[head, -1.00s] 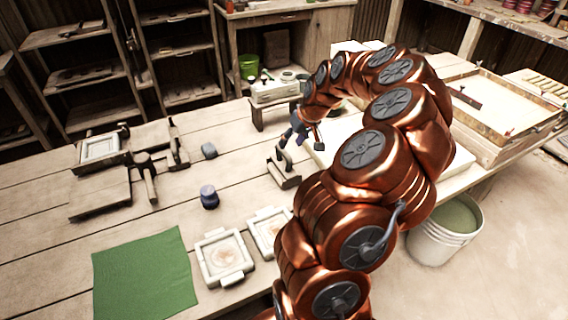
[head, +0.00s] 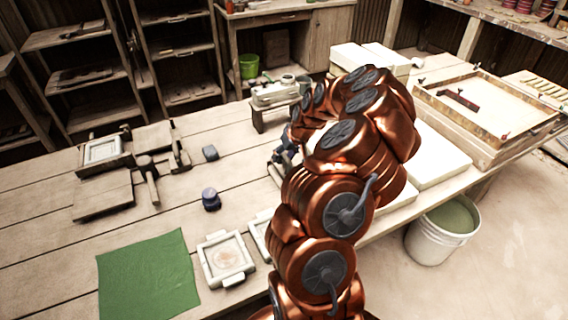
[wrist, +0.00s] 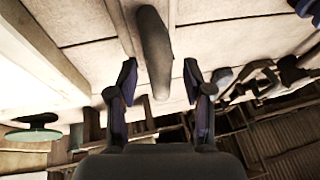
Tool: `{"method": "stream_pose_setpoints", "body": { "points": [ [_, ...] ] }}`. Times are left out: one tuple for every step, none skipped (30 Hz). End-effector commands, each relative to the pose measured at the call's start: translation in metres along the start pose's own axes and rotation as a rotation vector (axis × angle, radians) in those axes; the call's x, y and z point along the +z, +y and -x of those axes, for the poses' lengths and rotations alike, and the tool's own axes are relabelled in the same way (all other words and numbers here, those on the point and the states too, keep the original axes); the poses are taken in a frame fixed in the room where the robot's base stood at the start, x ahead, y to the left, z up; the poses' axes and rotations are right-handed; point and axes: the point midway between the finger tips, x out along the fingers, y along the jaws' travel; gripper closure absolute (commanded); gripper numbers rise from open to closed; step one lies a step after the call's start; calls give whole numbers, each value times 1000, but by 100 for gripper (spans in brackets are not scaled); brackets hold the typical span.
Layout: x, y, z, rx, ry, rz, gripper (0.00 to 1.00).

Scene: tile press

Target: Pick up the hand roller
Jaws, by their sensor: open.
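The hand roller shows in the wrist view as a dark, rounded handle (wrist: 155,45) running down from the top edge. My gripper (wrist: 160,75) is open, with one finger on each side of the handle's lower end. Gaps show between both fingers and the handle. In the head view my gripper (head: 287,150) is low over the table, largely hidden behind my arm. Only a small part of the roller (head: 274,172) shows there beside my arm.
White framed tiles (head: 225,258) and a green cloth (head: 148,275) lie at the front. White slabs (head: 436,158) lie to the right.

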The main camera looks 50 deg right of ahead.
Motion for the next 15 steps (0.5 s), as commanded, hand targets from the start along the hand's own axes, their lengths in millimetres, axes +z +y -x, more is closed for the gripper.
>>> {"method": "stream_pose_setpoints", "body": {
  "points": [
    [0,0,-2,0,-1,0,49],
    [0,0,-2,0,-1,0,49],
    [0,0,-3,0,0,0,49],
    [0,0,-3,0,0,0,49],
    [0,0,-3,0,1,0,49],
    [0,0,-3,0,1,0,49],
    [0,0,-3,0,1,0,49],
    [0,0,-2,0,1,0,51],
    [0,0,-3,0,1,0,56],
    [0,0,-2,0,1,0,59],
    [0,0,-2,0,1,0,62],
    [0,0,-2,0,1,0,66],
    [0,0,-2,0,1,0,69],
    [0,0,-2,0,1,0,72],
    [0,0,-2,0,1,0,76]
  ]
}}
